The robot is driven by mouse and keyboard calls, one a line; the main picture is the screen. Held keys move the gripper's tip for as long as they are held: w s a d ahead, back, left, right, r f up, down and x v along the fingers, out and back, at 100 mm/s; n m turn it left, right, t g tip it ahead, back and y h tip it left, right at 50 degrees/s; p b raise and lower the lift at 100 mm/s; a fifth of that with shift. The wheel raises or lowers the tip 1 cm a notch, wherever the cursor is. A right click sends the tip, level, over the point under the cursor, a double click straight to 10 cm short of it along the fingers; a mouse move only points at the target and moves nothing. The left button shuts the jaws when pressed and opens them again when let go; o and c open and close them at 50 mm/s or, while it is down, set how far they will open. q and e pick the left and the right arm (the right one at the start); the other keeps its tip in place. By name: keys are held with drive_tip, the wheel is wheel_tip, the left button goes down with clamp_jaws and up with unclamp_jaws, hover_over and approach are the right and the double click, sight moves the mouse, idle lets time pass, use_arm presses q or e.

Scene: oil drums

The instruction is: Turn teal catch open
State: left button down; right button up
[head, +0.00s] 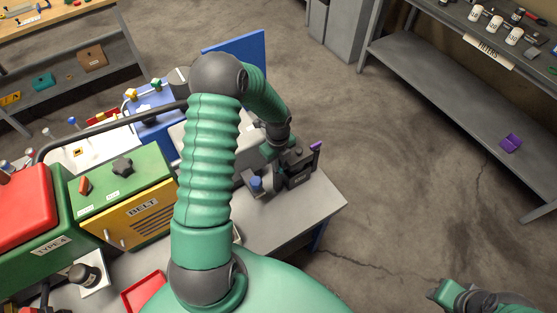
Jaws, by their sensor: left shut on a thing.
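My left arm reaches up from the bottom centre and bends over to the right in the head view. My left gripper (298,166) is at the right end of the grey workbench (318,203). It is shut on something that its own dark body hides. A small purple tab (317,146) shows at the gripper's far side; I cannot tell whether it is held. I cannot make out the teal catch; the arm and gripper cover part of the bench. Part of my right arm shows at the bottom right, but I cannot make out its fingertips.
A blue-capped part (256,183) stands just left of the left gripper. A green and yellow BELT box (123,200) and a red-topped machine (22,207) fill the bench's left. A shelf unit (455,95) stands at the right. The floor between is clear.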

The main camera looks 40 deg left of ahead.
use_arm(q)
drive_tip(key=shift+w+a+r+m+p, duration=0.15)
drive_tip(key=shift+m+p, duration=0.15)
drive_tip(key=shift+m, duration=0.2)
drive_tip(key=c, duration=1.6)
unclamp_jaws()
drive_tip(key=shift+o, duration=0.6)
drive_tip(key=shift+f, duration=0.2)
wheel_tip(320, 180, up, 17)
drive_tip(key=shift+f+b, duration=0.15)
drive_tip(key=shift+b, duration=0.15)
drive_tip(key=shift+a, duration=0.1)
